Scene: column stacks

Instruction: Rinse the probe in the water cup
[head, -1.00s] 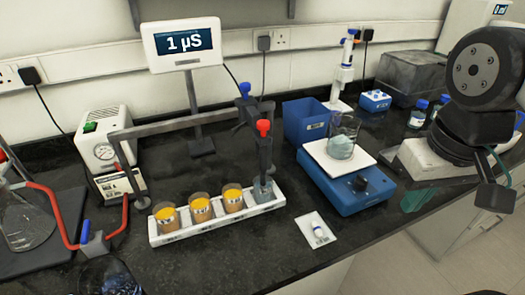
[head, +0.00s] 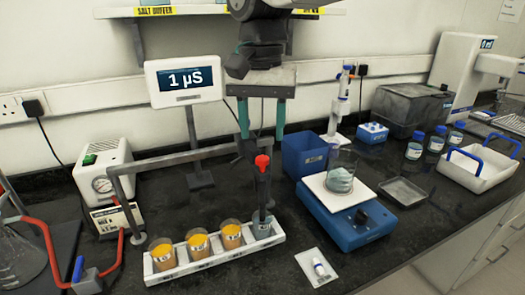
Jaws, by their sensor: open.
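The probe (head: 263,185), dark with a red cap, stands upright with its lower end in the water cup (head: 262,226). That cup is at the right end of a white rack (head: 215,250). My gripper (head: 262,133) is open, pointing down above and behind the probe, with its two green fingers apart. The meter display (head: 185,80) reads 1 µS. The probe's tip is hidden inside the cup.
Several cups with orange contents (head: 197,242) fill the rest of the rack. A grey stand bar (head: 165,158) runs behind it. A blue stirrer (head: 350,222) bears a beaker (head: 341,170). A small packet (head: 317,267) lies in front.

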